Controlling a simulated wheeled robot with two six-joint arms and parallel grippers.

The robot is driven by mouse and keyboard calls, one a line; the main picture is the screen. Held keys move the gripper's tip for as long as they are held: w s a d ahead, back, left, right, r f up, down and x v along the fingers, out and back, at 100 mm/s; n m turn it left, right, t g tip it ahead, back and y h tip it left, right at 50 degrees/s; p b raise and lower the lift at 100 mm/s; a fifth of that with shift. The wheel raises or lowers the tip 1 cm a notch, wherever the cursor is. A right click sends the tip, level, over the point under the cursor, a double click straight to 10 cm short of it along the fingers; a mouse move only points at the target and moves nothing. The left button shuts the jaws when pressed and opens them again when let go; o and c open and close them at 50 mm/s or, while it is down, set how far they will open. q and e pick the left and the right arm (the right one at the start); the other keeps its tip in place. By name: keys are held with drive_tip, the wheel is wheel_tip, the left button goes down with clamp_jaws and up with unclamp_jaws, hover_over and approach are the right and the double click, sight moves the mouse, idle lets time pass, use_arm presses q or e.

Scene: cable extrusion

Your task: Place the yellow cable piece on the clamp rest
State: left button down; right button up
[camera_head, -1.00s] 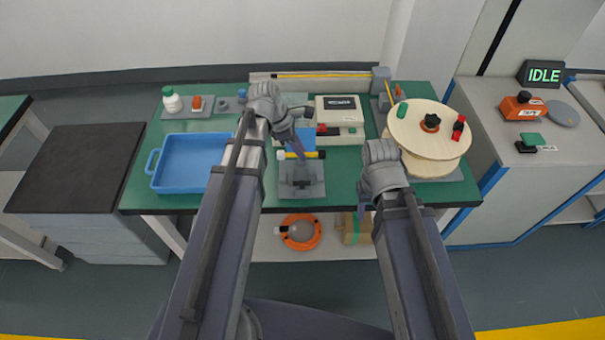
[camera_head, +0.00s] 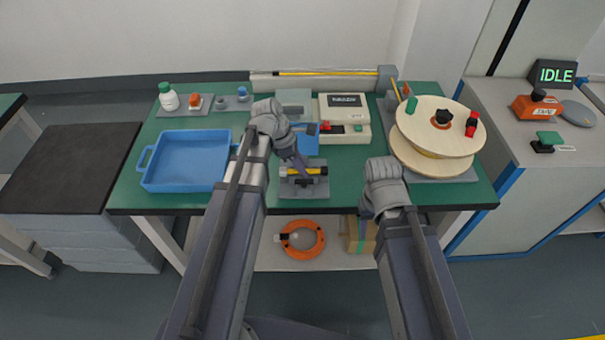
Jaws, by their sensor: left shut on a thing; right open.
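The short yellow cable piece (camera_head: 313,171), with dark sections along it, lies roughly level over the grey clamp rest (camera_head: 304,191) at the front middle of the green table. My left gripper (camera_head: 304,170) reaches down from the upper left and is shut on the cable piece near its middle. Fingers and cable cover the top of the clamp rest, so I cannot tell whether the cable touches it. My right gripper (camera_head: 365,212) is open and empty near the table's front edge, right of the clamp rest; its fingers are mostly hidden by the arm.
A blue tray (camera_head: 187,184) stands to the left. A white device with a display (camera_head: 345,124) and a small blue bin (camera_head: 307,143) stand behind the clamp rest. A large cable spool (camera_head: 437,127) fills the right side. Green table (camera_head: 340,185) is bare right of the clamp rest.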

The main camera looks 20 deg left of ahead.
use_arm(q)
drive_tip(key=shift+f, duration=0.35)
use_arm(e)
drive_tip(key=shift+f, duration=0.4)
use_arm(q)
drive_tip(key=shift+f, duration=0.15)
drive_tip(key=c, duration=0.8)
unclamp_jaws()
use_arm(e)
drive_tip(key=shift+f, duration=0.1)
use_arm(q)
drive_tip(key=shift+a+r+p, duration=0.1)
drive_tip(key=shift+r+p, duration=0.35)
drive_tip(key=shift+r, duration=0.15)
drive_tip(key=p+v, duration=1)
drive_tip(key=v, duration=0.1)
drive_tip(key=shift+s+d+f+m+g+y, duration=0.25)
drive_tip(key=shift+s+d+m+y, duration=0.65)
drive_tip(key=shift+s+d+m, duration=2.35)
drive_tip(key=shift+s+d+f+m+g+y, duration=0.25)
drive_tip(key=shift+s+d+m+y, duration=1.1)
drive_tip(key=shift+m, duration=3.75)
drive_tip(key=shift+s+d+f+m+g+y, duration=0.25)
drive_tip(key=shift+s+d+m+y, duration=0.2)
drive_tip(key=shift+s+d+m, duration=2.8)
use_arm(e)
wheel_tip(320, 180, up, 11)
drive_tip(key=shift+r, duration=0.2)
